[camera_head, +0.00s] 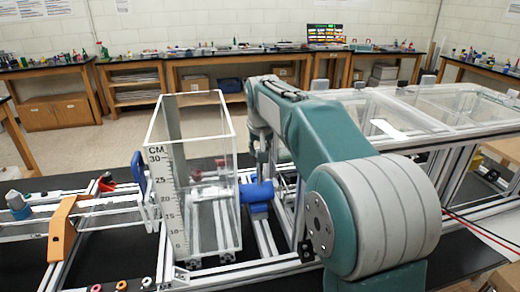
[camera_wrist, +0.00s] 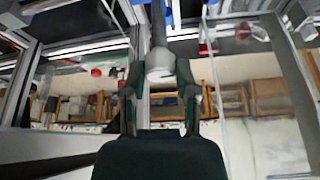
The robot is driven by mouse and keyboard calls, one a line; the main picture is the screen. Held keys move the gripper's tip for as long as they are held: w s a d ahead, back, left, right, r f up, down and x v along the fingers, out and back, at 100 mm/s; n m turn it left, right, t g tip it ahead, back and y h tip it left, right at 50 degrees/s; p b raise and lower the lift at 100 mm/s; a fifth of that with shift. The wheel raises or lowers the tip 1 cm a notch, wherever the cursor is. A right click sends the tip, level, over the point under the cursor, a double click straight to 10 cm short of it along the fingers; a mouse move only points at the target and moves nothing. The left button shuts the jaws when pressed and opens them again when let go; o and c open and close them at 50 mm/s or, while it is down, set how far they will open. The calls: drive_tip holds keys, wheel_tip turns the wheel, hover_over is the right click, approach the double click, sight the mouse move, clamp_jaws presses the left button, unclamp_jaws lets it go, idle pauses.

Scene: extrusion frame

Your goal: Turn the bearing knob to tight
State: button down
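In the wrist view, a pale grey round-ended shaft (camera_wrist: 158,66) lies between the fingers of my gripper (camera_wrist: 158,78). The fingers are spread, one on each side of it; I cannot tell whether they touch it. In the head view, a blue cylinder (camera_head: 257,191) sits on the frame just right of the clear box, with my gripper (camera_head: 262,160) close above it. My arm partly hides this area. Blue parts (camera_wrist: 171,18) also show at the top of the wrist view. No tight marking is readable, and I cannot tell which part is the bearing knob.
A tall clear box (camera_head: 222,170) with a centimetre scale stands left of my gripper. Aluminium rails (camera_head: 265,238) run beneath. An orange bracket (camera_head: 62,228) and a red part (camera_head: 106,182) are farther left. Clear-topped framing (camera_head: 440,110) stands to the right.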

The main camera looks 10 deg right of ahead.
drive_tip(key=shift+f, duration=0.15)
drive_tip(key=shift+a+m+h, duration=0.15)
drive_tip(key=shift+m+h, duration=0.25)
drive_tip(key=shift+m, duration=0.3)
drive_tip(key=shift+f+m+g+h, duration=0.1)
drive_tip(key=shift+m+g+h, duration=0.2)
drive_tip(key=shift+m, duration=0.6)
drive_tip(key=shift+c, duration=1.9)
unclamp_jaws()
wheel_tip(320, 180, up, 10)
